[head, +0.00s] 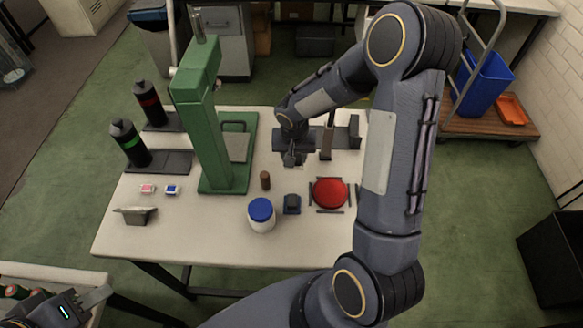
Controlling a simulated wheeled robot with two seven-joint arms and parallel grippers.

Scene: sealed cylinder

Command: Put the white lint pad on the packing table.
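No white lint pad can be clearly made out; the pictures do not show which surface is the packing table. A pale-topped table (225,262) stands in the middle of the view. A second pale table (62,272) is at the lower left, cut off by the picture edge. My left gripper (97,300) is at the lower left, over that second table, partly out of frame; its jaw state is unclear. My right gripper (293,159) points down above the middle table, right of the green press. Its fingers are small and dark, and whether they hold anything is unclear.
The green press (206,120), a blue-lidded white jar (261,216), a red disc (329,193), a brown cylinder (265,180) and dark bottles (130,143) stand on the middle table. A trolley (490,124) and a black bin (553,252) are at right.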

